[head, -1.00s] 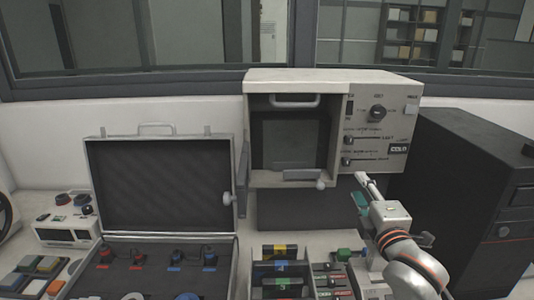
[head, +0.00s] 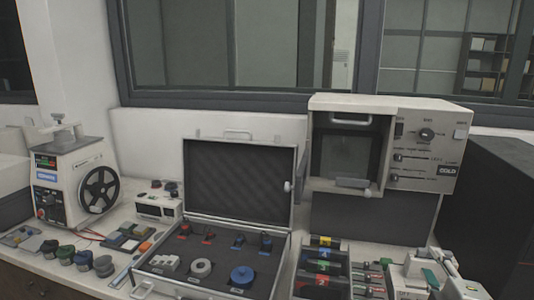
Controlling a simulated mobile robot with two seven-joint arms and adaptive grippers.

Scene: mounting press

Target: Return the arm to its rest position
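My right gripper (head: 440,266) is low at the right edge of the head view, in front of the dark box and below the beige machine. A small teal part shows at its fingers, and I cannot tell whether the fingers are open or shut. Much of my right arm is cut off by the bottom edge. My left gripper is not in view. The beige machine (head: 440,160) has an open front chamber, a knob, sliders and a "COLD" label.
An open case (head: 240,180) holds a blue disc (head: 242,276) and a pale ring. A white machine with a black reel (head: 98,190) stands at left, with several coloured knobs before it. A coloured-label rack (head: 322,267) sits left of my gripper. A dark box (head: 500,200) stands at right.

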